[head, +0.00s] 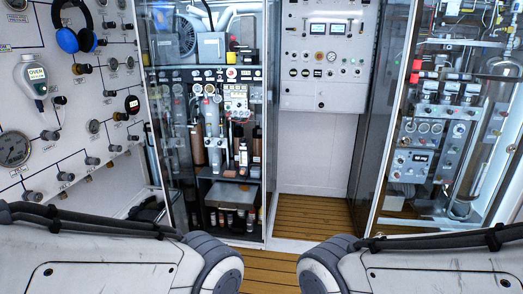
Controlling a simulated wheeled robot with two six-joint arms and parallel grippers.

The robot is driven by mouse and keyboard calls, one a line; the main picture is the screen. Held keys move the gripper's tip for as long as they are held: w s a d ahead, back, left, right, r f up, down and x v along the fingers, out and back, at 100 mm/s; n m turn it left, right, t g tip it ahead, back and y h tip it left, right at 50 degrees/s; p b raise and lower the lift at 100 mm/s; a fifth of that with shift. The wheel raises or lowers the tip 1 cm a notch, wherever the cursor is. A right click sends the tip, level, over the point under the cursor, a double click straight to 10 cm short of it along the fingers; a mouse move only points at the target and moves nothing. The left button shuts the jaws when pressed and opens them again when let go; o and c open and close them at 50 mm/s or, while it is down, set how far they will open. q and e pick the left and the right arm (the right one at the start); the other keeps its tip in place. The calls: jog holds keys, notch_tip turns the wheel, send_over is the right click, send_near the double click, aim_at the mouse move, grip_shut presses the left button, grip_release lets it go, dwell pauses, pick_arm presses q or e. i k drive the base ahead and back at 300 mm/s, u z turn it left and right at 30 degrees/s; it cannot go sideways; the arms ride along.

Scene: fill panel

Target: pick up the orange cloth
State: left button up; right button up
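I see no orange cloth in the head view. Both of my arms show only as large pale links with dark cables along the bottom edge, one at the left and one at the right. Neither gripper is in the picture.
A wall panel (88,130) with gauges, knobs and blue headphones (75,40) is on the left. A glass-fronted cabinet (212,73) with bottles stands in the middle, another cabinet (430,120) on the right. Between them, wooden floor (310,212) lies clear below a control panel (325,95).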

aim_at(228, 174)
jog(key=i, duration=1.95)
jog(key=u, duration=0.4)
jog(key=i, duration=2.2)
jog(key=u, duration=0.1)
